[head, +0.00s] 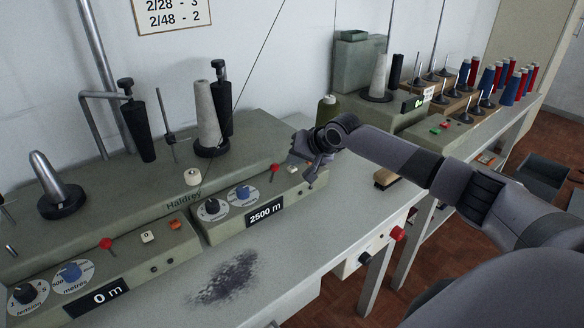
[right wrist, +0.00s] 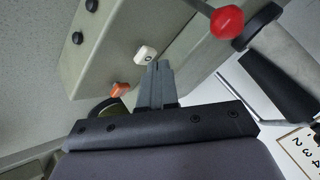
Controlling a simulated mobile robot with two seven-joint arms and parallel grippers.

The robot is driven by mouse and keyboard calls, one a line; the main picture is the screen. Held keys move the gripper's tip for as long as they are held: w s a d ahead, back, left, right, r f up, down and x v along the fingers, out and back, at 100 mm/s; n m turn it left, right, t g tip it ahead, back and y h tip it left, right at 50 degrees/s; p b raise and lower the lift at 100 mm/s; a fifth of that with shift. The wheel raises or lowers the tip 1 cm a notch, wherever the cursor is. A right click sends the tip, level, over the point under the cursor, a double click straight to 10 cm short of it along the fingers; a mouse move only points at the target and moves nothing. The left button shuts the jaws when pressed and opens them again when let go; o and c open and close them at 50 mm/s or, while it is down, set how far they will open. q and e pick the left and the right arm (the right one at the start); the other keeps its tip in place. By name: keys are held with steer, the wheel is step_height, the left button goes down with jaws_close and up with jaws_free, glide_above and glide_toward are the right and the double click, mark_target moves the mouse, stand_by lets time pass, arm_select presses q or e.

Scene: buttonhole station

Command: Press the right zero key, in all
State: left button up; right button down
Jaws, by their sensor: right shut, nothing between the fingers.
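The right counter panel has a display reading 2500 m (head: 265,214), two dials and a red-tipped lever (head: 275,168). Its white key (right wrist: 145,53) shows in the right wrist view between the red lever ball (right wrist: 227,22) and an orange key (right wrist: 121,90). My right gripper (head: 311,178) is over the right end of this panel, shut and empty. In the wrist view its fingertips (right wrist: 158,66) overlap the edge of the white key; I cannot tell whether they touch it. The left panel has its own white zero key (head: 148,237) and a display reading 0 m (head: 97,298). My left gripper is out of view.
Yarn cones (head: 207,115) and spindles stand on the machine behind the panels. A dark smudge (head: 228,278) marks the bare grey table in front. A brush (head: 385,178) lies to the right.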

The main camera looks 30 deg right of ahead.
mark_target(295, 169)
steer(key=shift+f, duration=0.45)
stand_by(0.5)
steer(key=shift+r+p, duration=0.95)
steer(key=shift+p, duration=0.3)
step_height(295, 169, up, 5)
steer(key=p, duration=0.5)
steer(key=shift+r+p, duration=0.1)
steer(key=shift+p, duration=0.25)
